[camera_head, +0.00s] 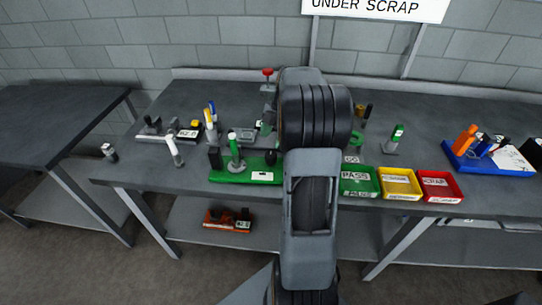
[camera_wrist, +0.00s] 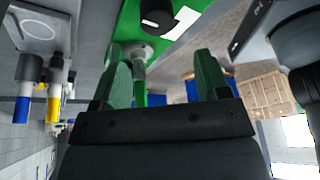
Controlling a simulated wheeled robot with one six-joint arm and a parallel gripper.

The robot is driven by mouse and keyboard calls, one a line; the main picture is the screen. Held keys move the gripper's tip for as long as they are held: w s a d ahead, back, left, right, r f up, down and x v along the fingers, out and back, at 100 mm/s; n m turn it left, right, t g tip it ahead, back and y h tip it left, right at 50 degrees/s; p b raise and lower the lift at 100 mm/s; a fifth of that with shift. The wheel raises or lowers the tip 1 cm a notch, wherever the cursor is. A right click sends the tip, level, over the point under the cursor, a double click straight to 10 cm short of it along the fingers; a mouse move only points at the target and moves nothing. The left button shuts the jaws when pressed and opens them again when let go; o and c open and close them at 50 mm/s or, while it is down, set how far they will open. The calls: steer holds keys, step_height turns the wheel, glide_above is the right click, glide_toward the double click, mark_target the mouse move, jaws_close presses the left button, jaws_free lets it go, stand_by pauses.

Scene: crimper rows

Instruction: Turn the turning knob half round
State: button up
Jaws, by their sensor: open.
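A green fixture base (camera_head: 225,176) lies on the bench left of my arm; it also shows at the top of the wrist view (camera_wrist: 122,22). A black rounded knob (camera_head: 271,157) stands on it, seen in the wrist view (camera_wrist: 157,14) beside a white label. I take this as the turning knob, but cannot be sure. A green post with a grey foot (camera_head: 234,147) stands left of the knob; its grey foot (camera_wrist: 139,50) shows in the wrist view. My gripper (camera_wrist: 161,70) is open, its green fingers apart, with no visible contact with the knob. My arm hides it in the head view.
Green, yellow and red trays (camera_head: 437,198) stand right of my arm along the front edge. A blue tray with tools (camera_head: 470,168) is farther right. Several upright tools (camera_head: 174,151) stand at the left. An orange object (camera_head: 228,219) lies on the lower shelf.

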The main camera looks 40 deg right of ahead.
mark_target(271, 154)
steer(key=shift+n, duration=0.5)
steer(key=shift+d+f+x, duration=0.1)
steer(key=shift+d+x, duration=0.15)
steer(key=shift+x, duration=1)
steer(key=shift+d+f+x, duration=0.1)
steer(key=shift+d+x, duration=0.15)
steer(key=shift+x, duration=1.05)
steer(key=shift+d+f+x, duration=0.1)
steer(key=shift+d+x, duration=0.15)
steer(key=shift+x, duration=1)
steer(key=shift+c, duration=0.4)
steer(key=c, duration=0.8)
steer(key=shift+c, duration=0.2)
